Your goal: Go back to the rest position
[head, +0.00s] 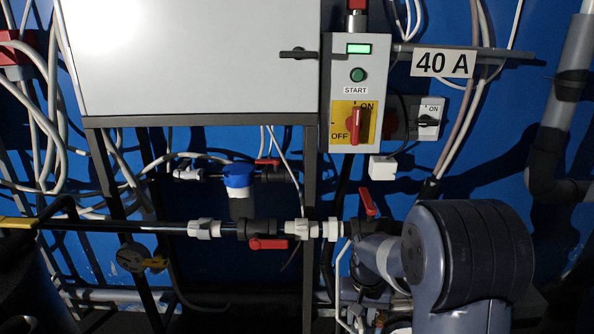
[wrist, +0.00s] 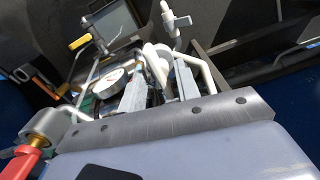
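In the wrist view, my gripper (wrist: 160,82) shows as two grey metal fingers standing apart, so it is open. White pipework shows behind and between the fingers, and I see nothing clamped by them. In the head view, my grey and black arm (head: 471,262) fills the lower right, in front of the pipework. The gripper itself cannot be made out there.
A control box (head: 357,104) with a red rotary switch (head: 356,126) hangs beside a grey cabinet (head: 195,60). Below run a pipe with a red-handled valve (head: 268,244) and a blue-capped fitting (head: 238,175). A red handle (wrist: 22,163) is near the gripper's left.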

